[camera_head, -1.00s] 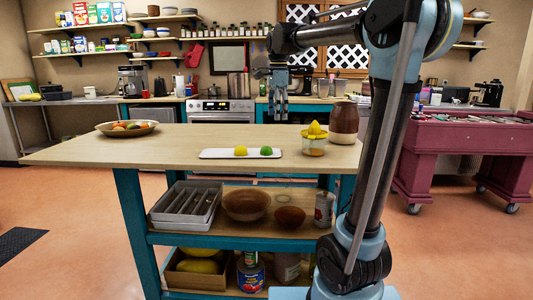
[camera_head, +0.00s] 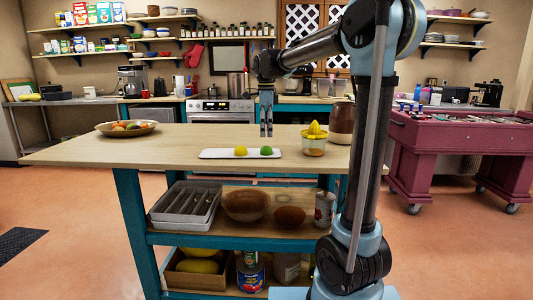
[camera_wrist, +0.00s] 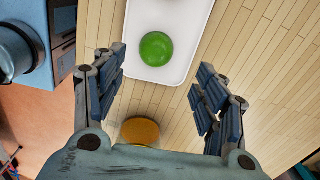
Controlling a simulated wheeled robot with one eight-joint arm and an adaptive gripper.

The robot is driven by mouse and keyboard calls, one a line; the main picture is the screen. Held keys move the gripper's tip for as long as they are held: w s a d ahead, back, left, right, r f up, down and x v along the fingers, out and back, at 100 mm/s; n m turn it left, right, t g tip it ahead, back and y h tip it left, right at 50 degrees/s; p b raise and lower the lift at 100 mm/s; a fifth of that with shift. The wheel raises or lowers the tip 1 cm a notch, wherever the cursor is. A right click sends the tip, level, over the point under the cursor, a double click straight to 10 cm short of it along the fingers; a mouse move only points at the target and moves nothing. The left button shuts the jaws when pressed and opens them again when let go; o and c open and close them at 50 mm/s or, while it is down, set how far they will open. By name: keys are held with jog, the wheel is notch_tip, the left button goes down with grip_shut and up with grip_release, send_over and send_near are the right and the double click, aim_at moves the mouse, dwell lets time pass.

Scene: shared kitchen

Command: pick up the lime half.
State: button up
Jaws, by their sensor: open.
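The lime half (camera_head: 266,151) is a small green dome on the right part of a white tray (camera_head: 215,154) on the wooden island top. It also shows in the wrist view (camera_wrist: 156,48), dome side up, near the tray's end. A yellow lemon half (camera_head: 240,151) sits to its left on the tray. My gripper (camera_head: 267,134) points down above the lime half in the head view. In the wrist view my gripper (camera_wrist: 161,88) has its fingers wide apart with nothing between them, and the lime half lies beyond the fingertips, apart from them.
A citrus juicer (camera_head: 314,140) with a yellow top stands right of the tray, with a brown and cream jar (camera_head: 341,122) behind it. A fruit bowl (camera_head: 127,128) stands at the far left. The island top (camera_head: 180,140) between bowl and tray is clear.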

aim_at(266, 150)
jog(key=shift+s+d+f, duration=0.1)
jog(key=shift+s+f, duration=0.05)
jog(key=shift+f, duration=1.75)
jog(key=shift+s+f, duration=0.1)
jog(key=shift+f, duration=1.75)
jog(key=c, duration=1.1)
